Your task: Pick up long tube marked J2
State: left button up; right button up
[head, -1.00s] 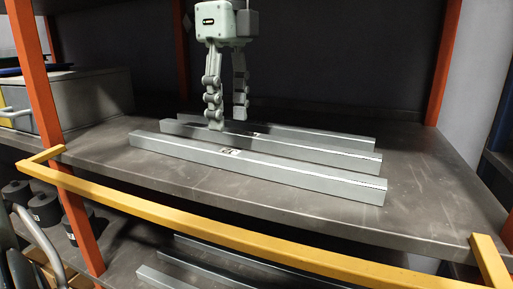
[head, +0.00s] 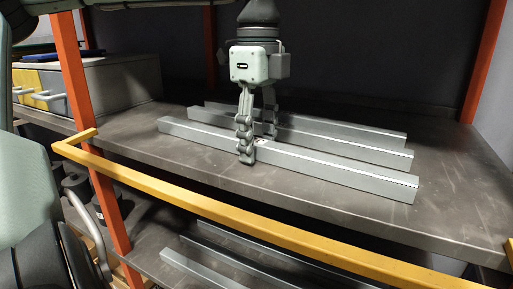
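Three long grey square tubes lie side by side on the dark shelf (head: 440,215) in the head view. The front tube (head: 340,170) has a small pale label (head: 262,143) near its middle; its marking is too small to read. The middle tube (head: 350,143) and the back tube (head: 350,123) lie behind it. I cannot tell which one is J2. My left gripper (head: 257,148) points down, open, and straddles the front tube. One finger stands in front of the tube, the other behind it, partly hidden. I cannot tell whether they touch. My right gripper is not in view.
A yellow rail (head: 260,228) runs along the shelf's front, with an orange post (head: 88,135) at left. A grey drawer box (head: 100,85) stands at the back left. More tubes (head: 225,262) lie on the lower shelf. The upper shelf's right side is clear.

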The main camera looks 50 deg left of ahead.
pick_arm(q)
grip_shut()
jog(key=shift+r, duration=0.2)
dwell(0.4)
